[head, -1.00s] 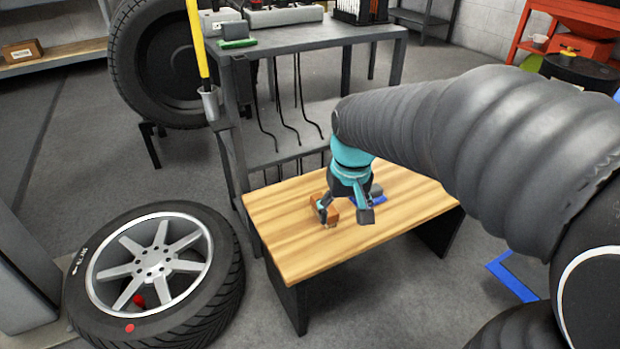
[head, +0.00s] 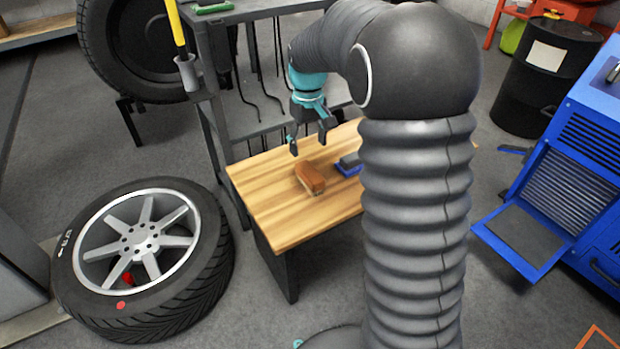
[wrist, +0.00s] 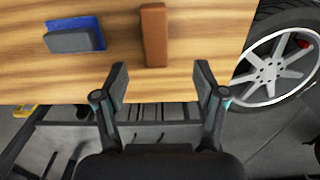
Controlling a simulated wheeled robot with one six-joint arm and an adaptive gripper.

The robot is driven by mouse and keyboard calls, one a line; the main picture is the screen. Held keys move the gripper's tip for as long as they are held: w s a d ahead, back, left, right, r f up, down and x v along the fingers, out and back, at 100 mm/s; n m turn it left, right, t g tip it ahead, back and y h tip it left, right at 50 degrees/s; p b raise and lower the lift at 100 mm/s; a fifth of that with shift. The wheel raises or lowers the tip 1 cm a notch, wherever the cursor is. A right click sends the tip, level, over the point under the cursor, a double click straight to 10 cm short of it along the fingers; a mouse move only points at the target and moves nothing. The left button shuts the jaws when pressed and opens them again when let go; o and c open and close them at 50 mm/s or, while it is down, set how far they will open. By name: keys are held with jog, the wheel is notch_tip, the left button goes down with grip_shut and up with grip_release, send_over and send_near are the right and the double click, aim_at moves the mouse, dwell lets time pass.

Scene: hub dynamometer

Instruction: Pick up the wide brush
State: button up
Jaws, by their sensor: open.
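The wide brush (head: 310,178), with a brown wooden back and pale bristles beneath, lies on the wooden table (head: 262,205). In the wrist view the brush (wrist: 154,36) stands lengthwise, ahead of the gap between my fingers. My gripper (head: 308,144) is open and empty, above and behind the brush in the head view. The fingers (wrist: 160,84) are apart from the brush.
A dark block on a blue base (head: 349,164) lies right of the brush, partly hidden by my arm. A grey shelf frame with hanging black cables (head: 249,88) stands behind the table. A wheel (head: 135,250) lies on the floor at left.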

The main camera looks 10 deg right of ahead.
aim_at(310, 171)
notch_tip(310, 171, down, 6)
jog(key=shift+r+b, duration=0.1)
jog(key=shift+b, duration=0.2)
jog(key=shift+w+d+f+b, duration=0.1)
jog(key=shift+w+f, duration=0.05)
jog(key=shift+f, duration=0.75)
jog(key=shift+w+d+f+b, duration=0.1)
jog(key=shift+f+b, duration=0.05)
jog(key=shift+f, duration=0.75)
jog(key=shift+w+d+f+b, duration=0.1)
jog(key=shift+w+f, duration=0.05)
jog(key=shift+f, duration=0.75)
grip_shut()
jog(key=shift+r, duration=0.45)
notch_tip(310, 171, up, 4)
jog(key=shift+f+p, duration=0.2)
jog(key=shift+p, duration=0.15)
jog(key=s+d+r, duration=0.6)
jog(key=d, duration=0.4)
jog(key=shift+r+p, duration=0.3)
